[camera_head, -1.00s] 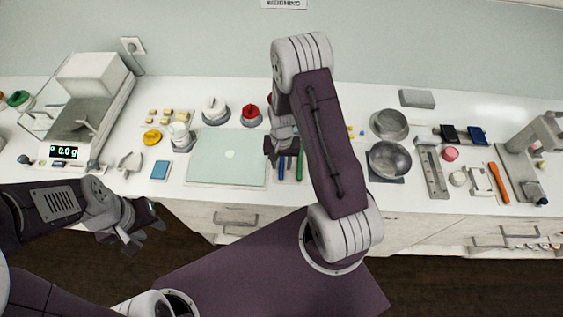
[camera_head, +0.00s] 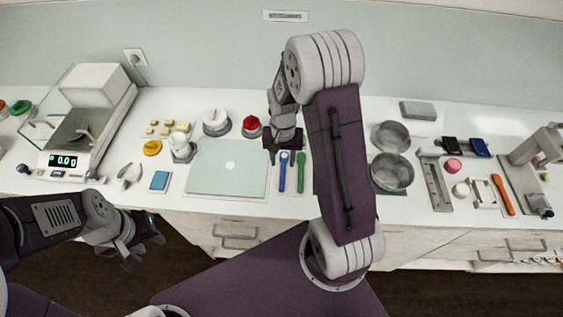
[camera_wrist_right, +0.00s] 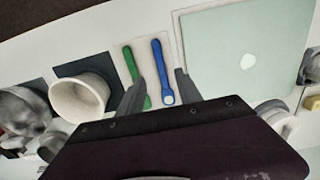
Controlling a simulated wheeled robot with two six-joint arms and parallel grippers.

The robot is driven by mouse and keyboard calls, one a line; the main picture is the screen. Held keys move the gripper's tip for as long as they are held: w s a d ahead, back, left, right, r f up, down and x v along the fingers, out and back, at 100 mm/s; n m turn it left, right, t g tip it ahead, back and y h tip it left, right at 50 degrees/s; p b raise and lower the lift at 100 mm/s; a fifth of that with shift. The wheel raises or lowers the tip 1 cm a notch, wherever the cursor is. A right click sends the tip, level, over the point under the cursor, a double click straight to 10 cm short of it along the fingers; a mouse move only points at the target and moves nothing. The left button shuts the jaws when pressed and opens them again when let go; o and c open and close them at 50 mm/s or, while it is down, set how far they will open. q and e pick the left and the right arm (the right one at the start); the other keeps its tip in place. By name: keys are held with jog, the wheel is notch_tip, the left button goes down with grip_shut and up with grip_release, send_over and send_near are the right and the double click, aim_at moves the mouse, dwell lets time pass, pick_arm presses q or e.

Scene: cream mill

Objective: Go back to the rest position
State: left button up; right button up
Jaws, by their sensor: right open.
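Nothing is seen held. My left gripper (camera_head: 146,247) hangs in front of the counter, low at the left; its fingers look spread and nothing shows between them.
A pale green board (camera_head: 228,180) lies left of the tools. A scale (camera_head: 80,135) stands at the far left. Metal bowls (camera_head: 391,173) stand right of my right arm. A white cup (camera_wrist_right: 80,97) shows in the right wrist view. The floor before the drawers is clear.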

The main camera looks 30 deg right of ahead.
jog(key=s+a+r+n+t+b, duration=0.1)
jog(key=s+a+n+b, duration=0.3)
jog(key=s, duration=0.6)
jog(key=shift+a+r+n, duration=0.35)
jog(key=shift+a+n, duration=0.6)
jog(key=shift+n, duration=0.15)
jog(key=shift+s, duration=0.1)
